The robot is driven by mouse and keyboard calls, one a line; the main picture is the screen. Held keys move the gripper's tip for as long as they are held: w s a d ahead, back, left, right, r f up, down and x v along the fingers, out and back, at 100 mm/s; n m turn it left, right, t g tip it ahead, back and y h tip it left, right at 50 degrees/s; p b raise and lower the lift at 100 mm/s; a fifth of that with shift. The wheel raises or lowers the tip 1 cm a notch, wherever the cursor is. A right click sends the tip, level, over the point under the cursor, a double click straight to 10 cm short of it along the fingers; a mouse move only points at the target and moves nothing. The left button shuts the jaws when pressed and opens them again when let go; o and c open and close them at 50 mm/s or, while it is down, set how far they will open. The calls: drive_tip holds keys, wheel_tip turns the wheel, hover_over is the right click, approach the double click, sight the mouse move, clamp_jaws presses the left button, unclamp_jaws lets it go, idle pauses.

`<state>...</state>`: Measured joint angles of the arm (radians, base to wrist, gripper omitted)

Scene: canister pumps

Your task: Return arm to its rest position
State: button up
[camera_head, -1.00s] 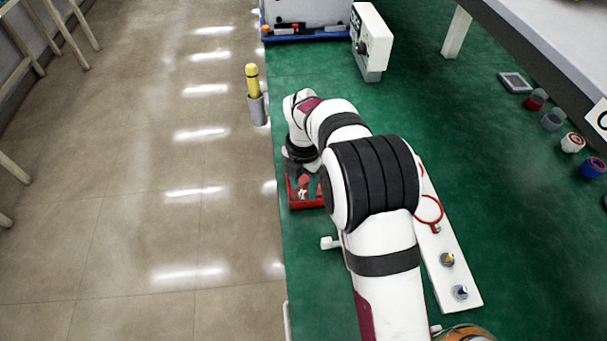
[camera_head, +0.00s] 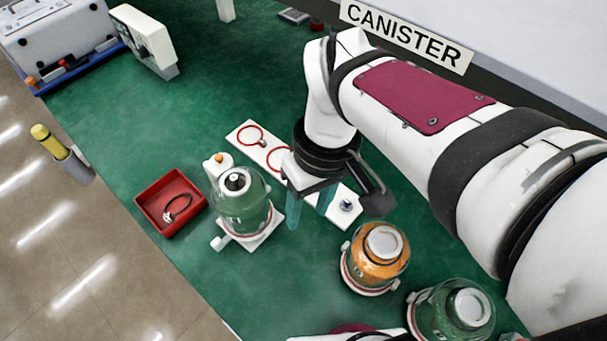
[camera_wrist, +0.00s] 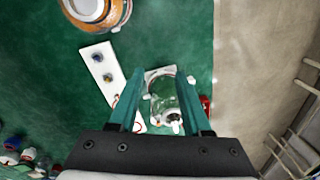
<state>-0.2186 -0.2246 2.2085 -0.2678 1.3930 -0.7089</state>
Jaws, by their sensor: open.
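My gripper (camera_head: 309,206) points down with its two teal fingers apart and nothing between them. It hangs above the white strip (camera_head: 243,128), to the right of a clear canister with a green lower part (camera_head: 243,213) on a white base. In the wrist view, my gripper (camera_wrist: 158,74) is also open. The canister (camera_wrist: 164,101) shows there between and beyond the fingers, apart from them. My arm reaches in from the right of the head view and hides part of the strip.
A red tray (camera_head: 152,187) holds a dark ring-shaped item. An orange canister (camera_head: 362,262) and another green canister (camera_head: 432,315) stand near my gripper. A grey case (camera_head: 60,40), a white box (camera_head: 143,40) and a yellow-topped cylinder (camera_head: 48,142) lie left.

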drive_tip(key=s+d+f+m, duration=0.3)
drive_tip(key=s+m, duration=0.5)
drive_tip(key=m, duration=0.3)
drive_tip(key=shift+s+d+f, duration=0.15)
drive_tip(key=shift+s+d, duration=0.25)
drive_tip(key=shift+d, duration=0.15)
